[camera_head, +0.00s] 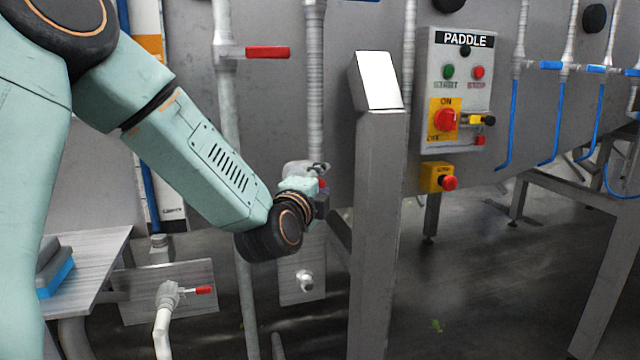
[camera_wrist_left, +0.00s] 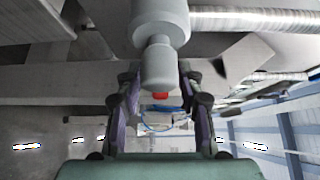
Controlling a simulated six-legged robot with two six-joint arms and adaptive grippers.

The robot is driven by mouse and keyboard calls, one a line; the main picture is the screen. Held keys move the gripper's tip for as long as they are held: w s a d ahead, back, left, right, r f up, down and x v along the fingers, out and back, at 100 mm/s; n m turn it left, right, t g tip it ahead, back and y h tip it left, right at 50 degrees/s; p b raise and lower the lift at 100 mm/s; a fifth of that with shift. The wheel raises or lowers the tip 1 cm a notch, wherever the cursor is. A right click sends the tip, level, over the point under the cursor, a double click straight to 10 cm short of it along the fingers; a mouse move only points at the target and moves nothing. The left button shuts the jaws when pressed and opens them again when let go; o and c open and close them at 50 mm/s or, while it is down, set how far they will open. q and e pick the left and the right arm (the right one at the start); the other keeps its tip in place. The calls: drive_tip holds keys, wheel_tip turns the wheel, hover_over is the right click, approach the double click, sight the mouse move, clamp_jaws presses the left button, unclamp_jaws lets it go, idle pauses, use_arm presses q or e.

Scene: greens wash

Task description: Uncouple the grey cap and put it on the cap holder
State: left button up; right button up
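My left gripper (camera_head: 318,183) is at the end of the arm coming from the left, beside a vertical pipe on the machine. A light grey fitting (camera_head: 298,170) shows just behind it, with a small red part by the fingers. In the left wrist view a grey rounded cylinder, seemingly the cap (camera_wrist_left: 160,66), lies between the two fingers (camera_wrist_left: 160,82). The fingertips are close to both its sides; contact cannot be made out. A wall plate with a short metal stub, possibly the cap holder (camera_head: 304,281), is below the gripper. My right gripper is not in view.
A grey post with a slanted white top (camera_head: 378,80) stands right of the gripper. A valve with a red lever and hose (camera_head: 170,295) is on a plate at lower left, near a metal table (camera_head: 85,255). The PADDLE control box (camera_head: 457,90) is farther right.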

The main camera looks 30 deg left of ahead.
use_arm(q)
drive_tip(key=shift+s+a, duration=0.1)
drive_tip(key=shift+c, duration=0.7)
clamp_jaws()
drive_tip(key=shift+y+p, duration=0.3)
drive_tip(key=shift+w+a+f+n+g+y+p, duration=0.1)
drive_tip(key=shift+w+n+g+y+p, duration=1)
drive_tip(key=shift+n+g+y, duration=1.3)
drive_tip(key=shift+w+a+n+g+y+p, duration=0.1)
drive_tip(key=shift+w+n+g+y+p, duration=1)
drive_tip(key=shift+n+g+y, duration=1.25)
drive_tip(key=shift+w+a+f+n+g+y+p, duration=0.1)
drive_tip(key=shift+w+n+g+y+p, duration=0.55)
drive_tip(key=shift+n+g+y+p, duration=1.65)
drive_tip(key=g+h+b, duration=0.1)
drive_tip(key=g+b, duration=0.1)
drive_tip(key=shift+r+n+g, duration=0.15)
drive_tip(key=shift+n+g, duration=0.2)
